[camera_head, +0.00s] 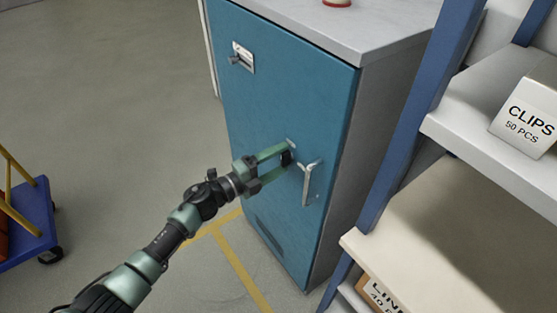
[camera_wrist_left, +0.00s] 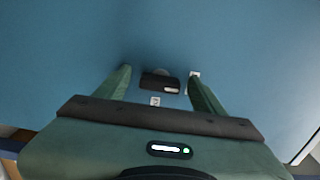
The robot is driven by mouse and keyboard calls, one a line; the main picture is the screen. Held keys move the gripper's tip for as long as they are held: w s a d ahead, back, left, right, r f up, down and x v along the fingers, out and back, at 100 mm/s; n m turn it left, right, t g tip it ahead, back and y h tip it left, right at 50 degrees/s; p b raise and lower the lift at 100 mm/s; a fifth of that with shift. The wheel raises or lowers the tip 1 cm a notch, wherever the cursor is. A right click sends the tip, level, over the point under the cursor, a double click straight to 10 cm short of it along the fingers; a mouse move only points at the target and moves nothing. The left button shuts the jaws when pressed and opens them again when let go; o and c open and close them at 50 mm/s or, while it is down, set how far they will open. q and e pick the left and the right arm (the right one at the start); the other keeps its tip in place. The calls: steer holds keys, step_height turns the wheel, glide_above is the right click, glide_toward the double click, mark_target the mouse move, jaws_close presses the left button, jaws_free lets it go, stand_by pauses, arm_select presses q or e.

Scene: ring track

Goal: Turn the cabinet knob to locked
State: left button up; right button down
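The blue cabinet (camera_head: 240,110) stands ahead with its door towards me. The knob (camera_head: 287,158) is a small dark piece on the door, left of the silver pull handle (camera_head: 307,184). In the left wrist view the knob (camera_wrist_left: 158,83) is a black bar lying crosswise, with a white mark at its right end. A small white label (camera_wrist_left: 155,101) is below it; another (camera_wrist_left: 194,75) is at its right, partly behind a finger. My left gripper (camera_head: 281,158) is open, its green fingers on either side of the knob; contact cannot be told. My right gripper is out of view.
A blue-framed shelf rack (camera_head: 400,125) with a CLIPS box (camera_head: 527,118) stands close on the right. A metal latch plate (camera_head: 243,58) is higher on the door. A blue cart (camera_head: 32,222) stands at the left. The floor between is clear.

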arm_select(q)
steer(key=shift+a, duration=0.1)
steer(key=b+v, duration=0.1)
steer(key=v, duration=0.6)
steer(key=shift+s+a, duration=0.2)
steer(key=shift+s, duration=0.05)
